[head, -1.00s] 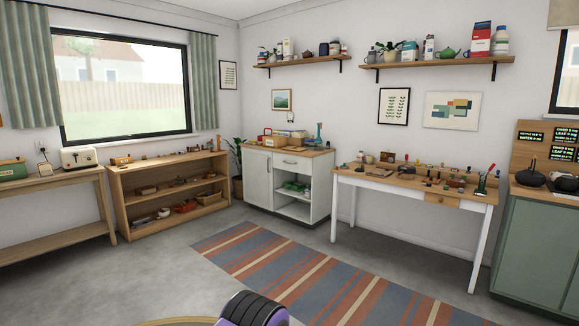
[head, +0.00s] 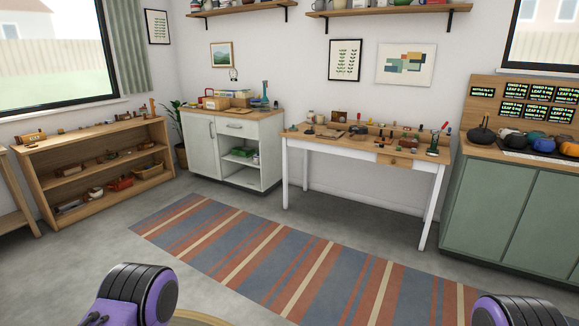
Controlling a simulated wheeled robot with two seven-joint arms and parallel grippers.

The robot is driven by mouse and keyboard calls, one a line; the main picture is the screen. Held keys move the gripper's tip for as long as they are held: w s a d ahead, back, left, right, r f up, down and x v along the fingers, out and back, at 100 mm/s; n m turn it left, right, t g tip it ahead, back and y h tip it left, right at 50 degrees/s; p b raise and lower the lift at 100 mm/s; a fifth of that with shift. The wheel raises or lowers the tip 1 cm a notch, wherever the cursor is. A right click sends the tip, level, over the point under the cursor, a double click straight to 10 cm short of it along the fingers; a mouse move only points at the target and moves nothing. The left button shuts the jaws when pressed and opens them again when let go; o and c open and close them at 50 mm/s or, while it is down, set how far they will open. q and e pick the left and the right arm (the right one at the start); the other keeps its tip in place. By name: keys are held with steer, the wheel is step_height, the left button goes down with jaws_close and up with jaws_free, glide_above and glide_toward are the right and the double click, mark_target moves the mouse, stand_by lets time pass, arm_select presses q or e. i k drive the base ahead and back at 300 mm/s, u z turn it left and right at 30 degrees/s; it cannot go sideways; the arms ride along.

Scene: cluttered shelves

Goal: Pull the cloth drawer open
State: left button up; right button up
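Two drawers are in view, and I cannot tell which is the cloth drawer. One is the white drawer (head: 235,129) at the top right of the white cabinet (head: 197,139), with a dark handle; it looks shut. The other is a small wooden drawer (head: 394,160) under the right part of the white-legged desk (head: 325,146); it also looks shut. No cloth can be made out. Purple and black parts of my own arms show at the bottom edge. Neither gripper is in view.
A striped rug (head: 285,255) lies on open grey floor before the cabinet and desk. A low wooden shelf (head: 100,160) with small items stands left. A green counter (head: 515,215) with teapots stands right. Wall shelves (head: 388,10) hang above.

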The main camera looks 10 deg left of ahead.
mark_target(247, 128)
steer(key=u, duration=0.75)
steer(key=i, duration=2.65)
steer(key=u, duration=0.1)
steer(key=i, duration=2.9)
steer(key=z, duration=0.55)
